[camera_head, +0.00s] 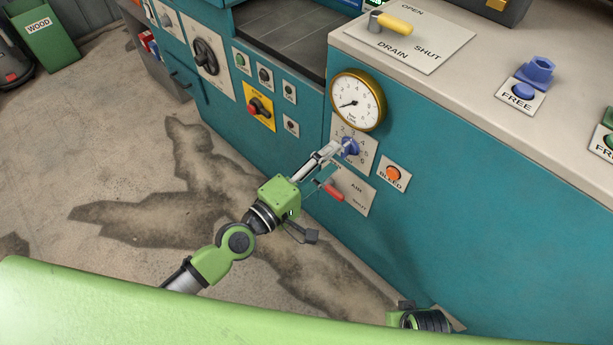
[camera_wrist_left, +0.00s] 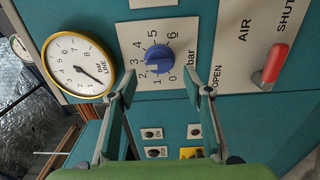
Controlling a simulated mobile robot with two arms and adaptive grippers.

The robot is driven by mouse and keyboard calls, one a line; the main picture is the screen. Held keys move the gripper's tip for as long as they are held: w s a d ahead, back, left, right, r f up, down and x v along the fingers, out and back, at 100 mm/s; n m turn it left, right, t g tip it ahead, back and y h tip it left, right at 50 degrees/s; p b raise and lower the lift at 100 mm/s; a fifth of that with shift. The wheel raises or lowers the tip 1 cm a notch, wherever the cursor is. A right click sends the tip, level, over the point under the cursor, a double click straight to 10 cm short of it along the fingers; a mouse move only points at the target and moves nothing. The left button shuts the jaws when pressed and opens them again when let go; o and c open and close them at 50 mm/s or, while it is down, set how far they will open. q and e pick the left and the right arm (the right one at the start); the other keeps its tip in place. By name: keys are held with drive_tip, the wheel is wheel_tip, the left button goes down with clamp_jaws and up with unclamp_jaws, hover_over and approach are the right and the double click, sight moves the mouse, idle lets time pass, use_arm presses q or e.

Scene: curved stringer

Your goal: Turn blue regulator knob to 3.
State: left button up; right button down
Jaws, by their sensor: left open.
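The blue regulator knob (camera_head: 349,147) sits on a pale plate (camera_head: 338,133) marked 0 to 6 bar, on the teal front panel below the gauge. In the left wrist view the knob (camera_wrist_left: 158,58) stands just beyond and between my open fingertips. I cannot tell clearly which number it points at. My left gripper (camera_head: 335,155) is open in front of the plate, with nothing visible between its fingers; it also shows in the left wrist view (camera_wrist_left: 158,92). The round brass-rimmed line gauge (camera_head: 357,100) has its needle in the low numbers.
Below the knob is an AIR plate (camera_head: 355,190) with a red lever (camera_head: 333,191). An orange BLEED button (camera_head: 393,174) is to the right. A yellow-handled drain valve (camera_head: 392,23) and blue FREE button (camera_head: 523,91) are on the top.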

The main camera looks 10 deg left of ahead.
use_arm(q)
drive_tip(key=v, duration=0.8)
drive_tip(key=shift+s+a, duration=0.25)
drive_tip(key=shift+s, duration=0.05)
